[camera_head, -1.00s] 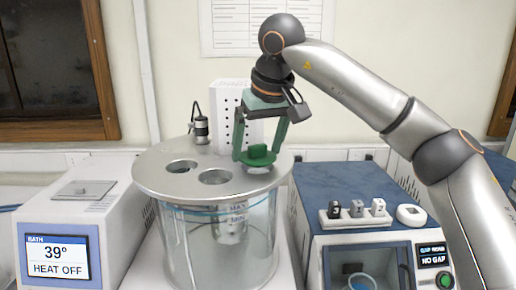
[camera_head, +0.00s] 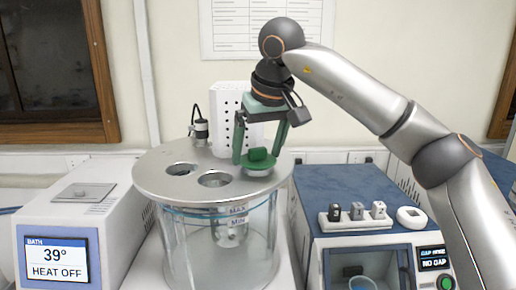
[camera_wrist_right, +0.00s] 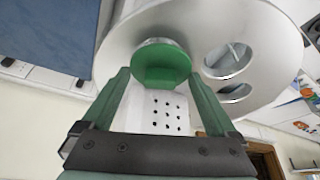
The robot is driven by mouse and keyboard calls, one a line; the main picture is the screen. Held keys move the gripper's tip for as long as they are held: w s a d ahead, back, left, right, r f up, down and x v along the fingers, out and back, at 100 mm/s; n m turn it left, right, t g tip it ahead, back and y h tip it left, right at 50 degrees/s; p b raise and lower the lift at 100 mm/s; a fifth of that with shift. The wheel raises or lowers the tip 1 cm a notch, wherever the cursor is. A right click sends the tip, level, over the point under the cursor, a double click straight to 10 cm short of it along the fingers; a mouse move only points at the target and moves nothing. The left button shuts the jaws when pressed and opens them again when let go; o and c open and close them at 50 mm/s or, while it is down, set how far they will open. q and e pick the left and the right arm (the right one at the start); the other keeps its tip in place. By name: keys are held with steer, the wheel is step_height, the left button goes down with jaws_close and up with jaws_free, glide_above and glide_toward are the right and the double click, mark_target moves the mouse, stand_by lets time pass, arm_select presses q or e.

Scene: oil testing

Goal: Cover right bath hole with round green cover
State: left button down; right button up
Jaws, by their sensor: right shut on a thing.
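The bath is a clear glass vessel with a round metal lid (camera_head: 160,187). The left hole (camera_head: 179,169) and the middle hole (camera_head: 214,179) are open. The round green cover (camera_head: 258,161) is at the right side of the lid, over the right hole (camera_head: 257,172), whose rim partly shows under it. The cover also shows in the wrist view (camera_wrist_right: 160,62). My right gripper (camera_head: 257,157) is shut on the cover from above, one finger on each side. Whether the cover touches the lid is hard to tell. My left gripper is not in view.
A heater unit with a 39° display (camera_head: 57,256) stands at the left. A blue-topped tester (camera_head: 345,190) with several small grey and black pieces stands close at the right.

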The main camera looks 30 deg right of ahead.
steer(key=shift+f, duration=0.65)
steer(key=shift+r, duration=0.2)
steer(key=shift+r, duration=0.65)
steer(key=shift+f+b, duration=0.3)
steer(key=shift+f, duration=0.6)
stand_by(0.6)
steer(key=o, duration=1)
steer(key=shift+r, duration=0.1)
steer(key=shift+p+v, duration=0.45)
steer(key=shift+v, duration=5)
